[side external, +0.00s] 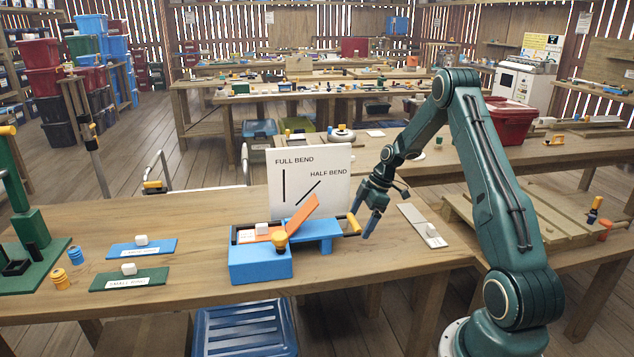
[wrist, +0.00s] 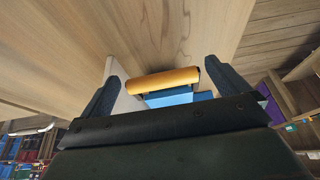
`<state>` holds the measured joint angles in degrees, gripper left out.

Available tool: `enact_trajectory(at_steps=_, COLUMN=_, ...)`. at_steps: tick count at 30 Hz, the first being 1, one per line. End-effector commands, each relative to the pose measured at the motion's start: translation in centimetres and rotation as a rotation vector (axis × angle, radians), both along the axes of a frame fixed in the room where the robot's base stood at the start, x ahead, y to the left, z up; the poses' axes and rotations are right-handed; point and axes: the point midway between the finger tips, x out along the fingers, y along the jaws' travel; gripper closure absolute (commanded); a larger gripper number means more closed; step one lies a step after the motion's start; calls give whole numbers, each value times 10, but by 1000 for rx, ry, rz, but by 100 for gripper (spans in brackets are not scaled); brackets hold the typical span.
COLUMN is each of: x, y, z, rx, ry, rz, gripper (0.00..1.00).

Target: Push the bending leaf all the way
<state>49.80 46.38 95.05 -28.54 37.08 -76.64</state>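The blue bending device (side external: 262,264) stands on the near workbench. Its orange bending leaf (side external: 301,214) is raised at a slant, up to the right, roughly like the half bend line on the white sign (side external: 310,180) behind it. A yellow knob (side external: 280,239) is at its front. A yellow-orange bar handle (side external: 353,224) is at its right end; it also shows in the wrist view (wrist: 165,81). My gripper (side external: 366,218) is beside this handle, fingers down. In the wrist view my gripper (wrist: 162,74) is open, with the handle between the fingers and gaps visible.
A white block (side external: 262,228) sits on the device's left part. Blue (side external: 150,249) and green (side external: 125,283) plates with white blocks lie to the left. A pale strip (side external: 422,226) lies right of my gripper. The bench front is clear.

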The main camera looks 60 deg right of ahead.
Motion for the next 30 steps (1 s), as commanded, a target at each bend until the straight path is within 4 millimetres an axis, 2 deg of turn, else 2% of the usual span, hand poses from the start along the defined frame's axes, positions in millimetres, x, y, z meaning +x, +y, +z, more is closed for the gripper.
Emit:
enact_trajectory(at_steps=8, x=2, y=1, z=2, rx=-1, ry=-5, rz=5, gripper=0)
enact_trajectory(at_steps=14, x=0, y=-2, z=10, rx=-2, ry=-7, rz=5, gripper=0)
enact_trajectory(at_steps=20, x=-6, y=-8, z=31, rx=-3, ry=-7, rz=4, gripper=0)
enact_trajectory(at_steps=30, x=-22, y=-24, z=84, rx=-3, ry=-6, rz=3, gripper=0)
